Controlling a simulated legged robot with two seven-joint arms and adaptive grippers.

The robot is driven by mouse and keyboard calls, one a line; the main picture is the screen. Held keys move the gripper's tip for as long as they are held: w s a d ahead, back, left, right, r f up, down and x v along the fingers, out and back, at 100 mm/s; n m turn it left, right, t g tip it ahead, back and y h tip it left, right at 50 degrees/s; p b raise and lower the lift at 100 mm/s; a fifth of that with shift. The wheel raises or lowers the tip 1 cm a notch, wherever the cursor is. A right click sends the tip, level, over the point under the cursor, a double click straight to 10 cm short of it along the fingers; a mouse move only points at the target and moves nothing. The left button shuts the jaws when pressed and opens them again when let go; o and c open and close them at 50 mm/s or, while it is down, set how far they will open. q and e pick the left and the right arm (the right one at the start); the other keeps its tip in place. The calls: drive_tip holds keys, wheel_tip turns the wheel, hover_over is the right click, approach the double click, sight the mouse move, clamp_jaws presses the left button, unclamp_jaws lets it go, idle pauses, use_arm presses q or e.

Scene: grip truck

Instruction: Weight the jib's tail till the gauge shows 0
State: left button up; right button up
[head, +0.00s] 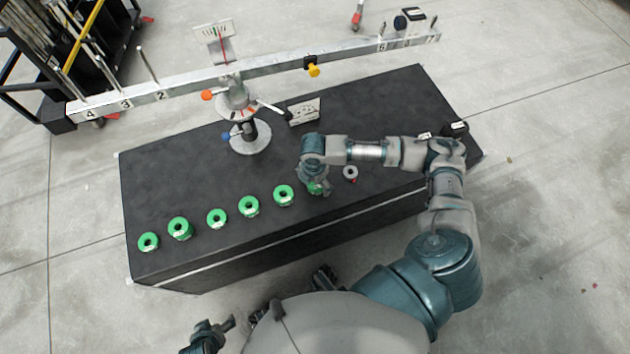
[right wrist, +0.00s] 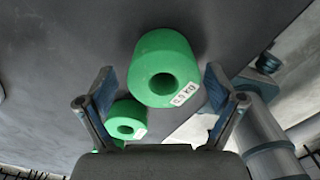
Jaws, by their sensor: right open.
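The jib (head: 190,84) is a long grey numbered beam on a round-based stand (head: 250,138), with upright pegs near its left end. A white gauge (head: 214,32) with a red needle stands above it; its reading is too small to tell. Several green ring weights (head: 217,218) stand in a row on the black table. My right gripper (head: 318,187) is open over the rightmost green weight. In the right wrist view this weight (right wrist: 150,68) sits between the spread fingers, its label facing me, with another green weight (right wrist: 126,120) beyond. My left gripper (head: 228,323) is low, off the table; its opening is unclear.
The black table (head: 175,175) has free room behind the row. A small grey ring (head: 350,172) lies right of my right gripper. A white card (head: 304,112) stands by the stand. A yellow knob (head: 313,70) hangs on the beam. A dark rack (head: 62,105) stands at upper left.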

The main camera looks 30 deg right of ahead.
drive_tip(key=shift+a, duration=0.35)
drive_tip(key=shift+d, duration=0.15)
drive_tip(key=shift+d+f, duration=0.2)
drive_tip(key=shift+d, duration=0.6)
drive_tip(key=c, duration=0.7)
drive_tip(key=shift+d, duration=0.25)
drive_tip(key=c, duration=0.4)
drive_tip(key=shift+s+d+f, duration=0.1)
drive_tip(key=c, duration=0.4)
clamp_jaws()
drive_tip(key=o, duration=0.5)
unclamp_jaws()
drive_tip(key=shift+a, duration=0.75)
drive_tip(key=shift+c, duration=0.3)
drive_tip(key=shift+a+r, duration=0.25)
drive_tip(key=shift+d, duration=0.8)
drive_tip(key=shift+a+r+p, duration=0.5)
drive_tip(key=shift+a+r, duration=0.05)
drive_tip(key=shift+a, duration=0.15)
drive_tip(key=shift+d+r+p, duration=0.15)
drive_tip(key=shift+d+p, duration=0.25)
drive_tip(key=shift+d, duration=0.15)
drive_tip(key=shift+a+r+p, duration=0.35)
drive_tip(key=shift+a+r, duration=0.1)
use_arm(q)
drive_tip(key=r, duration=0.3)
drive_tip(key=shift+w+d+r, duration=0.1)
drive_tip(key=shift+w+d, duration=0.05)
drive_tip(key=shift+w, duration=0.25)
